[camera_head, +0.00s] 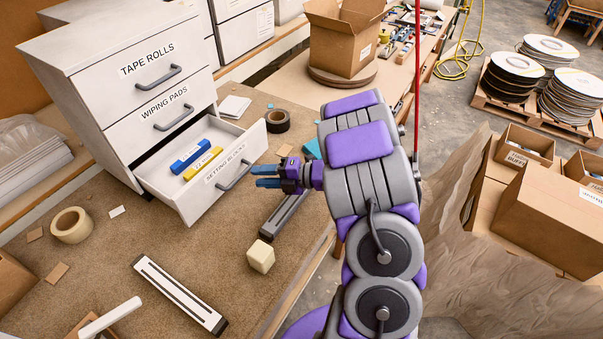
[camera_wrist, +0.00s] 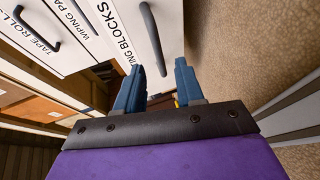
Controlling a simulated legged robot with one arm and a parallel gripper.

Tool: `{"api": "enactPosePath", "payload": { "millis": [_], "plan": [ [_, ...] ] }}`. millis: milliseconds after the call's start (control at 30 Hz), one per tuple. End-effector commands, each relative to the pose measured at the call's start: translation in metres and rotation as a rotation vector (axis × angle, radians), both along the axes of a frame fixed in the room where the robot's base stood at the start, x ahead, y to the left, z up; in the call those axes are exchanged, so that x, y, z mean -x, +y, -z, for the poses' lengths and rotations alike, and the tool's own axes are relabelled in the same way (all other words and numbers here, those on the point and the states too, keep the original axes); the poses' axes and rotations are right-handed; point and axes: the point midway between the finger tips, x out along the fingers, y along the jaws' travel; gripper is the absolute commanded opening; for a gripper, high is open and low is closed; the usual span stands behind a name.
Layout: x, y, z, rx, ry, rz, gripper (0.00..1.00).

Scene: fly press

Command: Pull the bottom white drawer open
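The bottom white drawer (camera_head: 213,200), labelled "SETTING BLOCKS", stands pulled out from the white cabinet (camera_head: 75,75). A blue block (camera_head: 191,156) and a yellow block (camera_head: 203,163) lie inside it. Its dark bar handle (camera_head: 235,176) is on the front and also shows in the wrist view (camera_wrist: 153,40). My gripper (camera_head: 258,176) is just right of the handle, facing the drawer front. In the wrist view, the blue fingers of my gripper (camera_wrist: 159,70) are spread apart with nothing held between them. The handle appears beyond the fingertips, apart from them.
A black tape roll (camera_head: 277,121) lies behind the drawer. A white-topped rail (camera_head: 178,294) and a cream tape roll (camera_head: 71,225) lie nearer on the bench.

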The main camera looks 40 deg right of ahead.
Motion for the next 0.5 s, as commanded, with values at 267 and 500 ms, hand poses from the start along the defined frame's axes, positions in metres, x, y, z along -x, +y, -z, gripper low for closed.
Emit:
{"api": "enactPosePath", "payload": {
  "millis": [267, 500],
  "plan": [
    [0.033, -0.035, -0.009, 0.002, 0.002, 0.005, 0.37],
    [0.059, -0.062, -0.016, 0.004, 0.004, 0.004, 0.37]
  ]
}}
